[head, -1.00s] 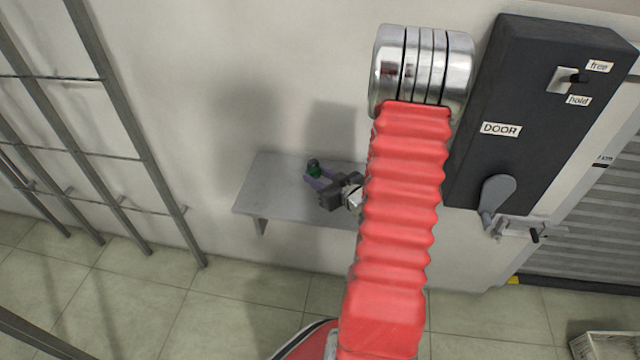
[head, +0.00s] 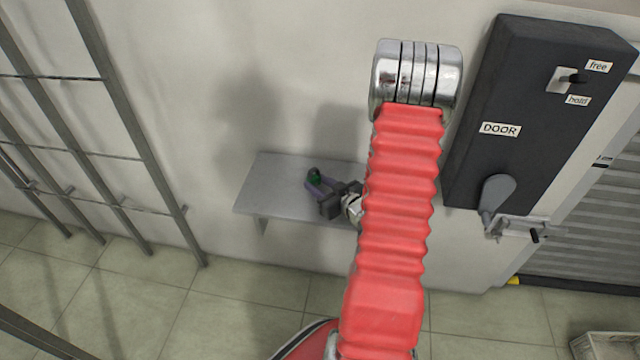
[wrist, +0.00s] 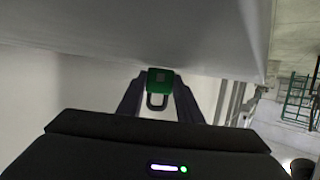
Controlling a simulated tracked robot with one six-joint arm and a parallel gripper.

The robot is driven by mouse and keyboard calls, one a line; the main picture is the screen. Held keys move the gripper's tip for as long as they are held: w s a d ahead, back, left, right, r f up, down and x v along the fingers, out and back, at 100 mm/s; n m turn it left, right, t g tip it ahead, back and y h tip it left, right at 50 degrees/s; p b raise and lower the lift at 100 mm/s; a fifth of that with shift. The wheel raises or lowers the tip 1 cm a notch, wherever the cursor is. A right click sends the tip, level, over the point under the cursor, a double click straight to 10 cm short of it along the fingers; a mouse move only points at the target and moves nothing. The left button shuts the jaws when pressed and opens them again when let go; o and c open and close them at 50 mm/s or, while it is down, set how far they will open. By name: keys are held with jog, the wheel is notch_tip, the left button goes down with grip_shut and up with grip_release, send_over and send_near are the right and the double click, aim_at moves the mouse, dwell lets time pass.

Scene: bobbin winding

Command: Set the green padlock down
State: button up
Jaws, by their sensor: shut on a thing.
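The green padlock (wrist: 160,82) is between the fingertips of my gripper (wrist: 159,92) in the wrist view, with its dark shackle pointing back toward the palm. I cannot tell whether the padlock touches the shelf surface. My red arm hides the right part of the shelf.
A dark panel marked DOOR (head: 500,129), with a grey lever (head: 497,190), is on the wall at right beside a shutter (head: 590,215). A metal rack of bars (head: 130,130) stands at left. The left end of the shelf is bare. A crate (head: 605,346) sits at lower right.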

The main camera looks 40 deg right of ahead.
jog(key=shift+s+a+f, duration=0.1)
jog(key=shift+s+f, duration=0.05)
jog(key=shift+f, duration=0.55)
jog(key=o, duration=1.2)
jog(key=shift+c, duration=0.2)
jog(key=shift+d+r, duration=0.1)
jog(key=shift+d, duration=0.1)
jog(key=shift+r, duration=0.3)
jog(key=shift+s+d+r, duration=0.1)
jog(key=shift+r, duration=0.1)
jog(key=v, duration=1)
jog(key=shift+s+r, duration=0.25)
jog(key=shift+r, duration=0.05)
jog(key=shift+s+r, duration=0.1)
jog(key=shift+s, duration=0.2)
